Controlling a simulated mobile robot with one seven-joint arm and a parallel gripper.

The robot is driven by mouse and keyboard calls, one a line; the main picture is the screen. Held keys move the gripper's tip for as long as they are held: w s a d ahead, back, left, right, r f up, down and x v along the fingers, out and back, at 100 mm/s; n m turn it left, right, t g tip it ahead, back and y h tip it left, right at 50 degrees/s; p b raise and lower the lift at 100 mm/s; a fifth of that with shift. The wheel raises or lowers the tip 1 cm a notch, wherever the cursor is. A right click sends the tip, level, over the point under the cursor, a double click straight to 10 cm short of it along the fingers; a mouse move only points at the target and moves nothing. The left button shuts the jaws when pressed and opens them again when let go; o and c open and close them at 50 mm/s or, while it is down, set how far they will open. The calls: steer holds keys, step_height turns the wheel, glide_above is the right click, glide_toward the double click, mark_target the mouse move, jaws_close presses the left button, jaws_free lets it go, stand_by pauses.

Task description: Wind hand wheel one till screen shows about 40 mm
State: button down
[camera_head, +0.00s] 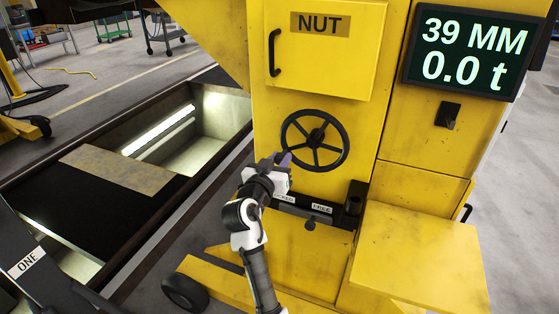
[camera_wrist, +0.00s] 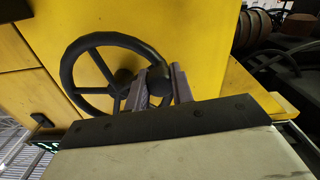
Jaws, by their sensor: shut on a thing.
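The hand wheel (camera_head: 316,136) is a black spoked wheel on the front of the yellow lifting jack (camera_head: 390,175). It also shows in the wrist view (camera_wrist: 122,78). My gripper (camera_head: 284,158) is at the wheel's lower left in the head view. In the wrist view my gripper (camera_wrist: 160,82) is shut on a dark part at the wheel's rim, probably its handle; the fingers hide most of it. The screen (camera_head: 474,52) at the upper right reads 39 MM and 0.0 t.
Below the wheel is a lever (camera_head: 310,222) with a FREE label (camera_head: 322,208). A NUT door (camera_head: 325,50) with a black handle is above. A yellow ledge (camera_head: 420,255) juts out at the right. An open pit (camera_head: 185,135) lies left. A dark post labelled ONE (camera_head: 28,263) stands lower left.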

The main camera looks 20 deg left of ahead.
steer(key=shift+a, duration=0.1)
steer(key=r+m+b, duration=0.1)
steer(key=a+r+m+b, duration=0.1)
steer(key=m+b, duration=0.1)
step_height(320, 180, up, 2)
steer(key=m+b, duration=0.2)
steer(key=m, duration=0.1)
step_height(320, 180, up, 2)
steer(key=m+b, duration=0.1)
steer(key=m, duration=0.1)
steer(key=shift+d+m+b, duration=0.1)
steer(key=shift+m+b, duration=0.2)
steer(key=shift+b, duration=0.1)
steer(key=shift+d+r+m+b, duration=0.25)
steer(key=shift+r+m+b, duration=0.15)
steer(key=shift+r+m, duration=0.35)
steer(key=shift+d+r+m+b, duration=0.25)
steer(key=shift+r+m+b, duration=0.2)
steer(key=shift+m, duration=0.4)
steer(key=shift+r, duration=0.1)
steer(key=c, duration=1.2)
jaws_free()
